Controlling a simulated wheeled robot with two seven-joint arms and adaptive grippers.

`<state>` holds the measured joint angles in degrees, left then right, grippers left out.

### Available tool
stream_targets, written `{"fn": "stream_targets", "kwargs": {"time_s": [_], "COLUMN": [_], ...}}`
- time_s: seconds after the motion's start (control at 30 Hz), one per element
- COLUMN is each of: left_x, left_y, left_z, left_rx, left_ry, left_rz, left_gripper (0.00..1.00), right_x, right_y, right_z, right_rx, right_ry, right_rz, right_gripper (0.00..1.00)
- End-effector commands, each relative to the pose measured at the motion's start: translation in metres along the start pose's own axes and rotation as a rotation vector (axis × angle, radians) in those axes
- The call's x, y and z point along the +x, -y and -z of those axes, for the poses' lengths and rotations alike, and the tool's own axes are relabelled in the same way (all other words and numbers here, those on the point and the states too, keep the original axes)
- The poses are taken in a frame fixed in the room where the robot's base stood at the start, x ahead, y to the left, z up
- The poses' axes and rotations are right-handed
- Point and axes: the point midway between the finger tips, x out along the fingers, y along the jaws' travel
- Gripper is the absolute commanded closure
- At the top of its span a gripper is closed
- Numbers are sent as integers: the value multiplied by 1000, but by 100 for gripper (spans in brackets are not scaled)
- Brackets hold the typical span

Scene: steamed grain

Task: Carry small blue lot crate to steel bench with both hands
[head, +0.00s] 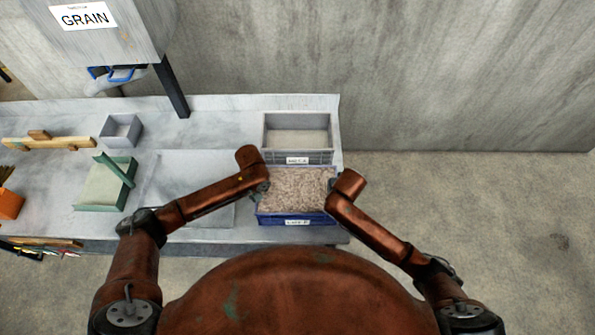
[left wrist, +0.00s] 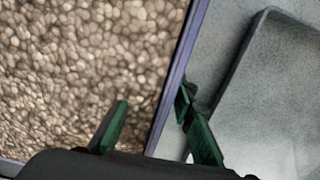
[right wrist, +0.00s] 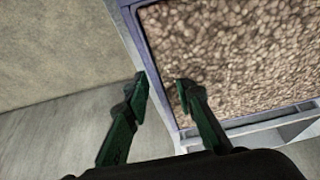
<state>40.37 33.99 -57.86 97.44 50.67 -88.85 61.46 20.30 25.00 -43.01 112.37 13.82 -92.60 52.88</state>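The small blue lot crate (head: 297,221), full of pale brown grain (head: 300,190), sits upright at the right front end of a grey metal-looking bench (head: 190,227). My left gripper (head: 262,186) is at its left wall; in the left wrist view the fingers (left wrist: 150,100) straddle the blue rim (left wrist: 177,75), one over the grain, one outside, with a gap showing. My right gripper (head: 334,184) is at its right wall; in the right wrist view the fingers (right wrist: 162,82) straddle that rim (right wrist: 153,55) more narrowly, with slight gaps. No other bench is in view.
A grey crate (head: 297,155) stands directly behind the blue one. A green-edged tray (head: 105,190), a small grey box (head: 121,130) and a hopper labelled GRAIN (head: 110,40) are to the left. Bare floor (head: 480,200) lies to the right.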

Motion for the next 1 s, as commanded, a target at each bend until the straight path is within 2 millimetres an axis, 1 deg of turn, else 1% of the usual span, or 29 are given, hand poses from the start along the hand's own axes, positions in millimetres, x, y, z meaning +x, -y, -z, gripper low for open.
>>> {"fn": "stream_targets", "kwargs": {"time_s": [0.17,0.3,0.5,0.6,0.77,0.87,1.0], "left_x": [-31,-62,-96,-106,-112,-113,-113], "left_y": [0,0,0,0,0,0,0], "left_z": [1,2,2,1,1,1,1], "left_rx": [2,2,1,1,0,0,0], "left_ry": [-4,-4,-2,0,0,1,1], "left_rz": [-2,-1,0,0,1,1,1], "left_gripper": [76,76,76,76,76,76,76], "right_x": [0,0,0,0,-5,-17,-45], "right_y": [0,0,0,0,1,1,2], "right_z": [0,0,0,0,0,1,1], "right_rx": [0,0,0,0,0,0,0], "right_ry": [0,0,0,0,-1,-2,-3], "right_rz": [0,0,0,0,2,3,4], "right_gripper": [76,76,76,76,76,76,76]}}
